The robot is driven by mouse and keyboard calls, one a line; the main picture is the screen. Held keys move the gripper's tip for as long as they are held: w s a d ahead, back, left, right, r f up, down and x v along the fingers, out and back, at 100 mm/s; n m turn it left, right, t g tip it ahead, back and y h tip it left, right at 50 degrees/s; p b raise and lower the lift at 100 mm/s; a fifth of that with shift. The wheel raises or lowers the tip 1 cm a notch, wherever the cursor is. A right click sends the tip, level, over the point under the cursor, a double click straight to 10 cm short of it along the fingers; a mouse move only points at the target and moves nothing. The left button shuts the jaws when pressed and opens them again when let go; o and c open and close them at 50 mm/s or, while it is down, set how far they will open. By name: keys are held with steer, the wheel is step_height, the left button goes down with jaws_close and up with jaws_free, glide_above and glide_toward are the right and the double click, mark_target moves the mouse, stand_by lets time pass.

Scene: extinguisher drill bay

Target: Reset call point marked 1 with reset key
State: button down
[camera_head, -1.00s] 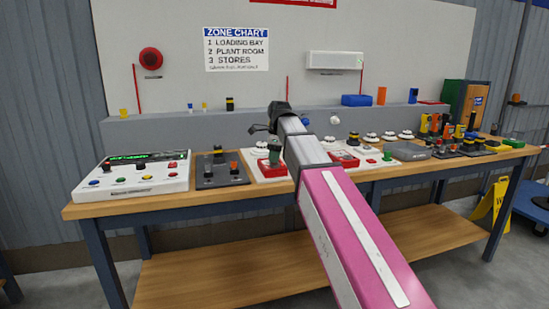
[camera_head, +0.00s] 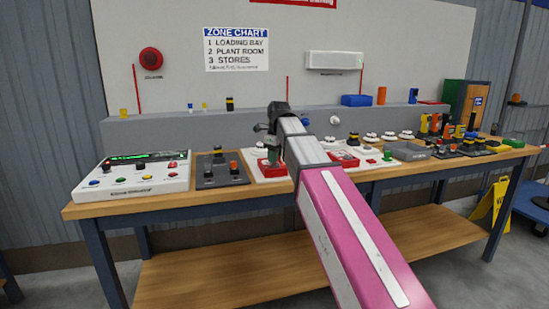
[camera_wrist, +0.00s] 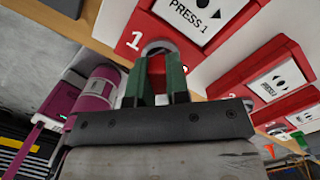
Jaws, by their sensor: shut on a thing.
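The call point marked 1 is a red box with a white "PRESS 1" panel (camera_wrist: 192,16) in the wrist view. In the head view its red body (camera_head: 271,169) shows partly behind my arm on the bench. I cannot tell how far the key is in. In the head view my gripper (camera_head: 272,155) points down at the call point.
A second red call point (camera_wrist: 270,88) sits just right of the first, with another beyond. A white control panel (camera_head: 132,175) and a dark switch plate (camera_head: 219,170) stand left on the bench (camera_head: 230,195). Detectors and other devices crowd the right side.

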stand_by(0.3)
steer(key=shift+m, duration=2.5)
